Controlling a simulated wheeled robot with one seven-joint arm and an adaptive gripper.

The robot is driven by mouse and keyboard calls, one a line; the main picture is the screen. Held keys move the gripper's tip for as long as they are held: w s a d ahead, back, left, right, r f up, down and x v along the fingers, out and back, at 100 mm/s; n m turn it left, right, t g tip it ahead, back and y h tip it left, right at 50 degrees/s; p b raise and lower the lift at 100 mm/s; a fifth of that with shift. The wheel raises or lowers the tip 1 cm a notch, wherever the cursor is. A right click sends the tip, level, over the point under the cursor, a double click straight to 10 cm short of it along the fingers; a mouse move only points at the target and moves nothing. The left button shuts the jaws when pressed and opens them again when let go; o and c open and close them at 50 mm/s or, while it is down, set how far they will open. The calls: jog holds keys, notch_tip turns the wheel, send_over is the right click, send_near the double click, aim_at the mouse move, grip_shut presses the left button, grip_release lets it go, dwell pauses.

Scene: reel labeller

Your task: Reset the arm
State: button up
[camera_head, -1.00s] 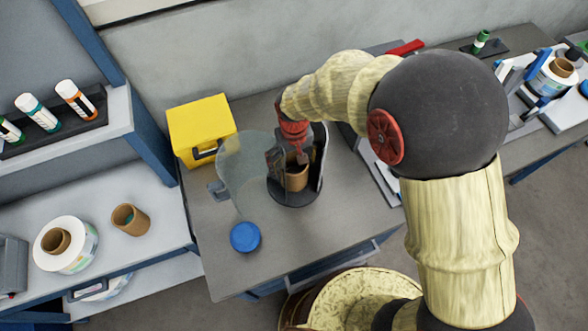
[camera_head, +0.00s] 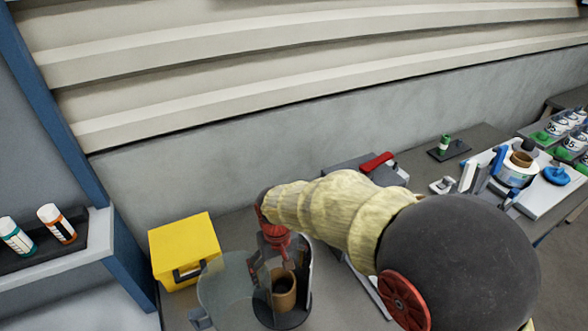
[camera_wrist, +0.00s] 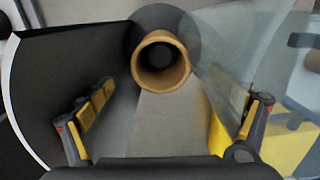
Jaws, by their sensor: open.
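My gripper (camera_head: 272,262) is open above a round dark holder with a raised curved wall (camera_head: 303,275) on the grey table. A brown cardboard tube (camera_head: 284,292) stands upright in the holder. In the wrist view the tube (camera_wrist: 160,62) shows its open end, beyond and between my spread fingers (camera_wrist: 178,97), and nothing is gripped. My arm reaches in from the right and hides part of the table.
A clear disc-shaped cover (camera_head: 228,290) stands just left of the holder. A yellow box (camera_head: 184,248) is behind it. A red-handled device (camera_head: 376,162) stands at the back, with a white reel (camera_head: 518,170) and a blue knob (camera_head: 557,176) farther right.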

jog(key=shift+g, duration=0.3)
jog(key=s+d, duration=0.1)
jog(key=s, duration=0.1)
jog(key=s+d, duration=0.1)
jog(key=shift+s+d, duration=0.35)
jog(key=shift+s, duration=0.05)
jog(key=s+d+r+m+t+b, duration=0.1)
jog(key=s+d+r+m+t, duration=0.1)
jog(key=s+d+r, duration=0.3)
jog(key=s+d+r+m+t+b, duration=0.2)
jog(key=s+d+r, duration=0.4)
jog(key=d+r, duration=0.7)
jog(key=d+m+t, duration=0.1)
jog(key=d+t, duration=0.1)
jog(key=d, duration=0.4)
jog(key=shift+d+r+m, duration=0.25)
jog(key=shift+r+m, duration=0.05)
jog(key=shift+c, duration=0.8)
